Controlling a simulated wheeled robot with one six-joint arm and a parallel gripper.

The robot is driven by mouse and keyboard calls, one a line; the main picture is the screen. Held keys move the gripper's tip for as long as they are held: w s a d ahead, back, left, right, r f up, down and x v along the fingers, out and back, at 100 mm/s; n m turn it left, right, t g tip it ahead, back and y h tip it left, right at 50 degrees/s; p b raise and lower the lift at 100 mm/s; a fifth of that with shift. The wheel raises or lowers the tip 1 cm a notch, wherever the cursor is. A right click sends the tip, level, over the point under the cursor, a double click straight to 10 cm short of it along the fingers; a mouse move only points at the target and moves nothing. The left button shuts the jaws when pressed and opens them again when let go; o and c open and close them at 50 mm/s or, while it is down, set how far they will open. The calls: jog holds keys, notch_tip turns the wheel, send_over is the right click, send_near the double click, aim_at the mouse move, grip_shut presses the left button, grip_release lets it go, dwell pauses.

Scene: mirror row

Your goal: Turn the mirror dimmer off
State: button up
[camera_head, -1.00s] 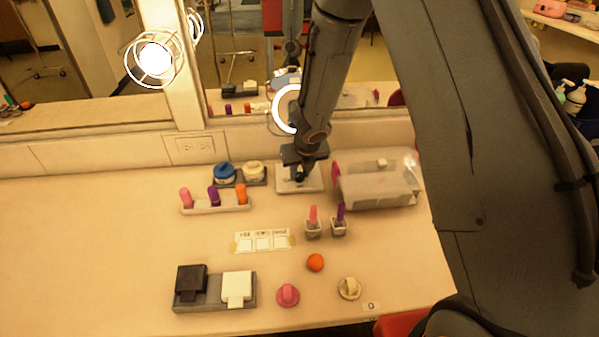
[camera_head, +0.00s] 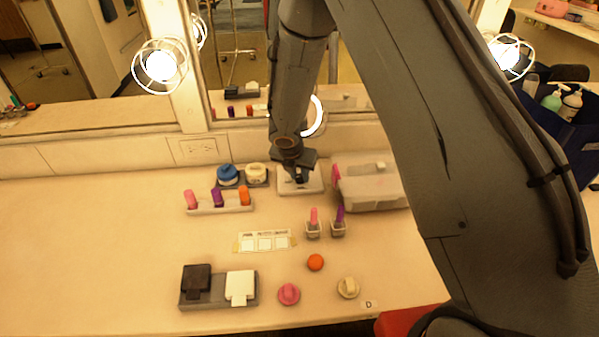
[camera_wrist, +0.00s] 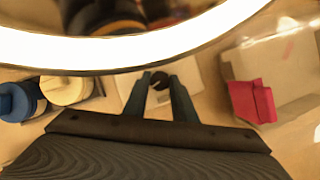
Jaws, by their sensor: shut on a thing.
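The mirror dimmer is a pale base plate (camera_head: 313,185) at the back of the counter, below the mirror, with a small dark round knob (camera_wrist: 159,79) on it. A ring light (camera_head: 316,117), glowing white, stands behind my arm and is partly hidden by it. The lit ring (camera_wrist: 130,52) crosses the top of the wrist view. My gripper (camera_head: 298,178) points down at the base plate. In the wrist view its two fingers stand on either side of the knob, shut on it. The knob is mostly hidden in the head view.
A clear lidded box (camera_head: 375,192) with a pink part (camera_wrist: 262,101) stands close on the right. Blue (camera_head: 227,174) and cream (camera_head: 257,173) jars stand close on the left. A rack of colored sticks (camera_head: 220,208) and two small cups are nearer.

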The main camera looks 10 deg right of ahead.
jog(key=m, duration=0.2)
jog(key=shift+w+a+m+g+h, duration=0.1)
jog(key=shift+m+g+h, duration=0.7)
jog(key=shift+m+h, duration=0.1)
jog(key=shift+m, duration=1)
jog(key=o, duration=1)
jog(key=shift+o, duration=0.2)
jog(key=b+v, duration=0.2)
jog(key=v, duration=0.6)
jog(key=shift+w, duration=0.15)
